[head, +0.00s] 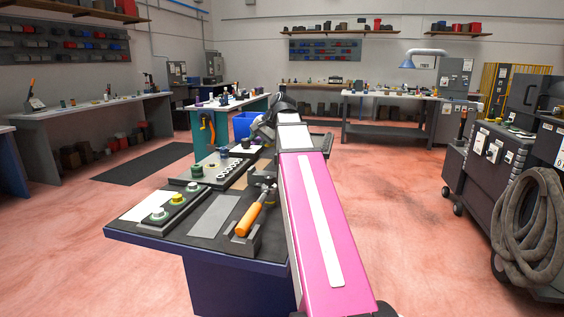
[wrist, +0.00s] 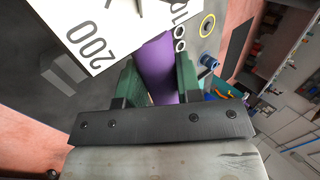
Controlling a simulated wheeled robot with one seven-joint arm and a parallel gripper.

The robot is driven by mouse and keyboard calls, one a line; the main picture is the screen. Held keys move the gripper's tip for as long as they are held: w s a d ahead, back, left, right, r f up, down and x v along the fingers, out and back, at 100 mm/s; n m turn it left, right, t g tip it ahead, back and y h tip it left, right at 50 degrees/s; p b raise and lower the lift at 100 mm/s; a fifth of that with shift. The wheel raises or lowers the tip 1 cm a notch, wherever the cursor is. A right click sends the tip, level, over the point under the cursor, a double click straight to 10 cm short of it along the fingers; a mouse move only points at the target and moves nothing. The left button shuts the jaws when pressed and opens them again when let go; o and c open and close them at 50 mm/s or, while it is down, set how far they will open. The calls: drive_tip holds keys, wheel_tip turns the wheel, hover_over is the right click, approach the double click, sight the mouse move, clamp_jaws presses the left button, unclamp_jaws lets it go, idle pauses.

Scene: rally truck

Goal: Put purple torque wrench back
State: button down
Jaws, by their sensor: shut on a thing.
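The purple torque wrench (wrist: 158,68) shows in the wrist view as a purple handle between the two green fingers of my gripper (wrist: 156,72). The gripper is shut on it. Its far end runs behind a white card (wrist: 88,36) marked 200, so the wrench's head is hidden. In the head view my pink arm reaches forward over the near workbench (head: 150,238), and its end is at the far part of that bench. I cannot make out the purple wrench in the head view. I cannot tell whether it touches a holder or the bench.
On the bench, an orange-handled tool (head: 249,219) lies in a dark rest. Green and yellow knobs (head: 177,199) stand on a dark block to its left. A blue bin (head: 243,124) is beyond. A dark cabinet (head: 489,170) and a coiled hose (head: 528,228) are at right.

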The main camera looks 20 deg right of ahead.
drive_tip(key=w+d+f, duration=0.2)
drive_tip(key=d, duration=0.1)
drive_tip(key=w+d+f, duration=0.2)
drive_tip(key=w+d, duration=0.1)
drive_tip(key=w+d+f, duration=0.2)
drive_tip(key=d+f, duration=0.1)
drive_tip(key=shift+w, duration=0.2)
drive_tip(key=shift+f, duration=1.8)
drive_tip(key=c, duration=0.8)
unclamp_jaws()
drive_tip(key=shift+f, duration=0.25)
drive_tip(key=v, duration=1.1)
drive_tip(key=shift+d+f, duration=0.15)
drive_tip(key=shift+d, duration=0.05)
